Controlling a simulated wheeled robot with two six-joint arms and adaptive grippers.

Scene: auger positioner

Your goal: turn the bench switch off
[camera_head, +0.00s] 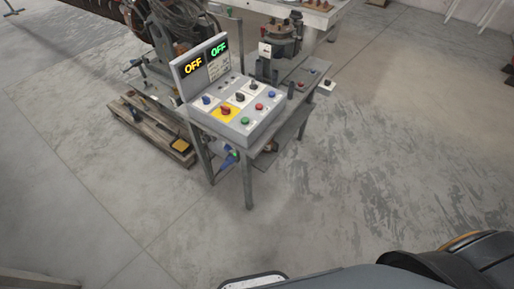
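A grey control box (262,127) stands on a metal bench (249,187) ahead of me. Its sloped face carries several knobs and buttons, among them a red knob (226,110) on a yellow plate, a blue knob (206,99) and a black knob (240,97). I cannot tell which one is the bench switch, and the knob positions are too small to read. The upright panel behind has two displays: the left display (193,66) reads OFF in orange and the right display (219,48) reads OFF in green. Neither gripper is in view.
A wooden pallet (150,128) lies on the floor left of the bench. Behind the box stand a machine with cables (180,30) and a round metal fixture (283,35). A small box with red buttons (303,86) sits at the right. The floor in front is clear.

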